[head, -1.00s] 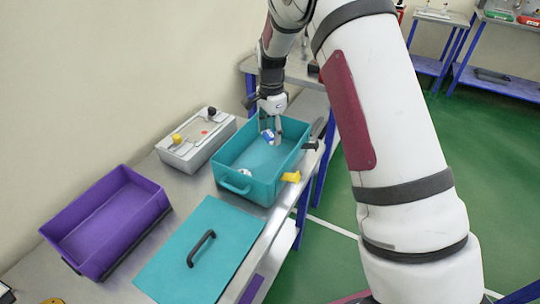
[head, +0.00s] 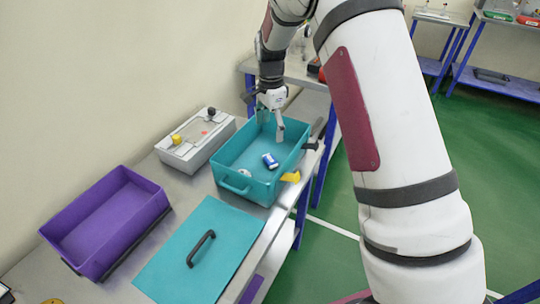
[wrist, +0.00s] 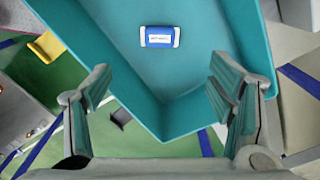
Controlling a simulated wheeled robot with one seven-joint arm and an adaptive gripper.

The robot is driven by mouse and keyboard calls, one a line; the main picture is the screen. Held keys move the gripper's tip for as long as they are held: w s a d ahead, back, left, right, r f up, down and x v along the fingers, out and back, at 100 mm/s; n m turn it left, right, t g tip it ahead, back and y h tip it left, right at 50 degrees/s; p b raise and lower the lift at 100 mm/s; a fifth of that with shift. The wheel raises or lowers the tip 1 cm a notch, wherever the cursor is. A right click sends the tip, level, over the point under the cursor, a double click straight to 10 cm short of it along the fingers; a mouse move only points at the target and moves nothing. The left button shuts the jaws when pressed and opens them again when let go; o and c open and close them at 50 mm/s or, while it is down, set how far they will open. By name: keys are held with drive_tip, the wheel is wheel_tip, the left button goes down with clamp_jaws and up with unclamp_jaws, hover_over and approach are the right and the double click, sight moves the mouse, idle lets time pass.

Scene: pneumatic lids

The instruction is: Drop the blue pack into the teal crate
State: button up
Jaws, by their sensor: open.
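The blue pack (head: 270,160) lies inside the open teal crate (head: 249,192), on its floor. In the wrist view the blue pack (wrist: 159,37), with white ends and a white label, rests on the crate floor, apart from my fingers. My gripper (head: 271,132) is open and empty above the far part of the teal crate. In the wrist view its two fingers (wrist: 160,92) stand wide apart with the crate wall between them. A teal lid (head: 199,262) with a black handle lies flat on the bench in front of the crate.
A small white item (head: 244,172) lies in the crate's near corner. A purple open bin (head: 150,212) stands at the left. A yellow piece (head: 291,176) is at the crate's right side.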

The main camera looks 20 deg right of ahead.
wheel_tip(320, 180, up, 10)
idle(0.3)
idle(0.3)
drive_tip(key=s+r+n+t, duration=0.1)
drive_tip(key=s+r+n, duration=0.3)
drive_tip(key=s+r, duration=0.3)
drive_tip(key=s+r+n+t, duration=0.1)
drive_tip(key=s+r+n, duration=0.2)
drive_tip(key=s+r, duration=0.5)
drive_tip(key=s+f+n+t, duration=0.1)
drive_tip(key=s+n, duration=0.3)
drive_tip(key=s, duration=0.7)
drive_tip(key=s+f+n+t, duration=0.1)
drive_tip(key=s+f+n, duration=0.2)
drive_tip(key=s, duration=0.8)
drive_tip(key=shift+f+n+t, duration=0.25)
drive_tip(key=shift+n+t, duration=0.05)
drive_tip(key=shift+n, duration=0.5)
